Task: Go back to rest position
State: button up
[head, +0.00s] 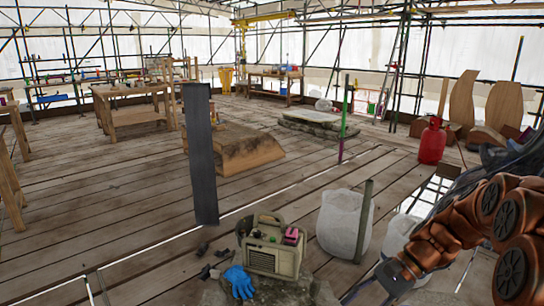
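My copper-coloured arm comes in from the right edge and bends down toward the lower left. My gripper (392,277) is at its end, low in the picture, to the right of a white sack and partly hidden at the bottom. Its fingers are too dark and small to tell whether they are open or shut. I see nothing clearly held. A beige machine (274,258) with a pink item on top stands at the bottom middle, left of the gripper and apart from it. A blue glove (240,282) lies beside the machine.
White sacks (338,222) stand near my arm. A dark upright post (200,155) rises left of centre before a wooden block (247,155). A red gas cylinder (432,143) stands at right. Workbenches (135,117) are at back left. Plank floor (90,215) is clear at left.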

jog(key=s+r+n+h+p, duration=0.4)
jog(key=s+r+p, duration=0.4)
jog(key=s, duration=0.4)
jog(key=s+r+n+h+p, duration=0.5)
jog(key=s+r+p, duration=0.3)
jog(key=s+r, duration=0.2)
jog(key=shift+s+a+n+t+h+p, duration=0.15)
jog(key=shift+s+n+t+h+p, duration=0.35)
jog(key=shift+s, duration=0.7)
